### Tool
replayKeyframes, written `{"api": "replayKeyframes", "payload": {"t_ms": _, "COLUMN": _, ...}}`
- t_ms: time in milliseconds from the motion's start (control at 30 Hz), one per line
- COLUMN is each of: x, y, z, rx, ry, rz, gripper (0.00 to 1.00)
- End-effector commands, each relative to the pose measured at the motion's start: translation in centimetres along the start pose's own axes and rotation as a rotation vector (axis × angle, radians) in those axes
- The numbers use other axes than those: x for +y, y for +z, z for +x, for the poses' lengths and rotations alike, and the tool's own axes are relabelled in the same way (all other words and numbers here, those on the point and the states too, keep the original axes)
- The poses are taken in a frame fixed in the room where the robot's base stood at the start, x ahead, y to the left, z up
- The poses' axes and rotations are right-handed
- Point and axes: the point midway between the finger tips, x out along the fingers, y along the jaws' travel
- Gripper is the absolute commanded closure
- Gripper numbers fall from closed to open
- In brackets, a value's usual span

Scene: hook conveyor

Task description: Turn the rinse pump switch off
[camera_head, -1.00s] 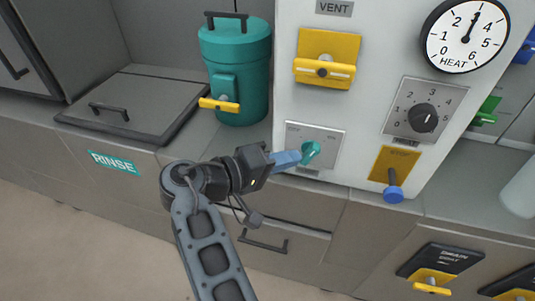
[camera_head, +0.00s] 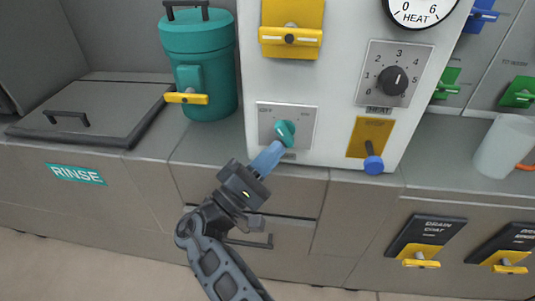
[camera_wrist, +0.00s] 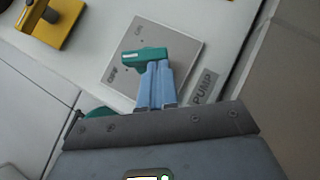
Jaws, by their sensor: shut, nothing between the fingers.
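The rinse pump switch is a teal knob (camera_head: 286,132) on a grey plate (camera_head: 301,113) low on the white panel. In the wrist view the teal knob (camera_wrist: 146,57) sits on the plate (camera_wrist: 182,47) with OFF and ON markings, beside a PUMP label (camera_wrist: 204,86). The knob's left end lies between the two markings, nearer OFF. My gripper (camera_head: 277,148) is shut and empty, its blue fingers side by side. In the wrist view its fingertips (camera_wrist: 159,66) are right at the knob's right part, apparently touching it; part of the knob is hidden.
Above are a yellow vent handle (camera_head: 290,38) and the heat dial (camera_head: 393,81). A yellow plate with a blue knob (camera_head: 373,163) is to the right. A teal canister (camera_head: 200,62) stands left. Drain handles (camera_head: 422,254) are on the lower front.

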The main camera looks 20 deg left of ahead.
Motion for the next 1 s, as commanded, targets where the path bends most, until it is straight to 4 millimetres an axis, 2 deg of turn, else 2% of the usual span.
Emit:
{"api": "replayKeyframes", "payload": {"t_ms": 400, "x": -0.76, "y": 0.29, "z": 0.3, "rx": 0.0, "ry": 0.139, "rz": -0.139, "gripper": 1.0}}
{"api": "replayKeyframes", "payload": {"t_ms": 1000, "x": -0.79, "y": 0.32, "z": 0.32, "rx": 0.001, "ry": 0.159, "rz": -0.159, "gripper": 1.0}}
